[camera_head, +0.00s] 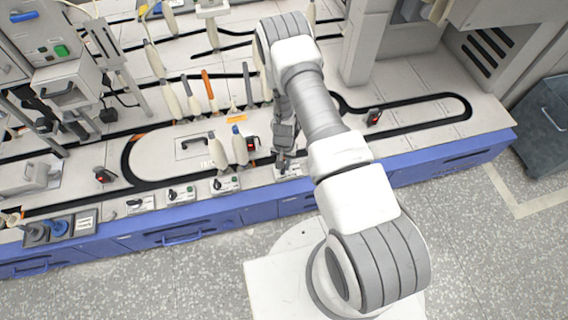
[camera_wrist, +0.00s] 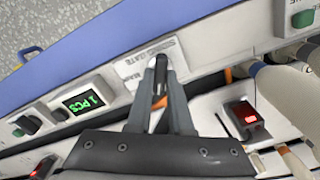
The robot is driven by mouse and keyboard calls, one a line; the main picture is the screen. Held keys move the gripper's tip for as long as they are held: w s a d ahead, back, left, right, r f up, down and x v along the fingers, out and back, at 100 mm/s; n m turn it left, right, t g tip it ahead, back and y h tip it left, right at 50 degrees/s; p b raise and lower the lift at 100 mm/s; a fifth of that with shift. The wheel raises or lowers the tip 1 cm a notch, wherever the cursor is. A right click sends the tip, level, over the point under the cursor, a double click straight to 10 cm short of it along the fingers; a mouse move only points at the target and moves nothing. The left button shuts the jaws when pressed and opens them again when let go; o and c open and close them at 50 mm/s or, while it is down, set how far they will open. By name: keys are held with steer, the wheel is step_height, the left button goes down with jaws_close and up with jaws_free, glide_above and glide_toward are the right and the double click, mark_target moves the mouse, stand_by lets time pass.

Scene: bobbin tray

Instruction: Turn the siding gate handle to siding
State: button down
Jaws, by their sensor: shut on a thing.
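The siding gate handle is a small black lever (camera_wrist: 160,75) on a pale panel (camera_wrist: 187,62) in the wrist view. The panel carries the printed words "SIDING GATE", with "MAIN" partly readable below. My gripper (camera_wrist: 161,72) is shut on the lever, with one grey finger on each side of it. In the head view my gripper (camera_head: 284,163) is down at the front edge of the bench. The handle is mostly hidden there by the gripper. The lever's exact angle against the printed positions is hard to tell.
Several similar switch panels (camera_head: 181,195) line the bench front to the left. A green "1 PCS" display (camera_wrist: 84,101) is beside the handle's panel. A black sensor with a red light (camera_wrist: 242,116) and pale bobbins (camera_wrist: 275,88) stand close by. Blue drawers (camera_head: 215,220) run below.

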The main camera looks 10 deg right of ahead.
steer(key=c, duration=0.8)
jaws_free()
step_height(320, 180, up, 18)
steer(key=p, duration=0.5)
steer(key=shift+f, duration=0.25)
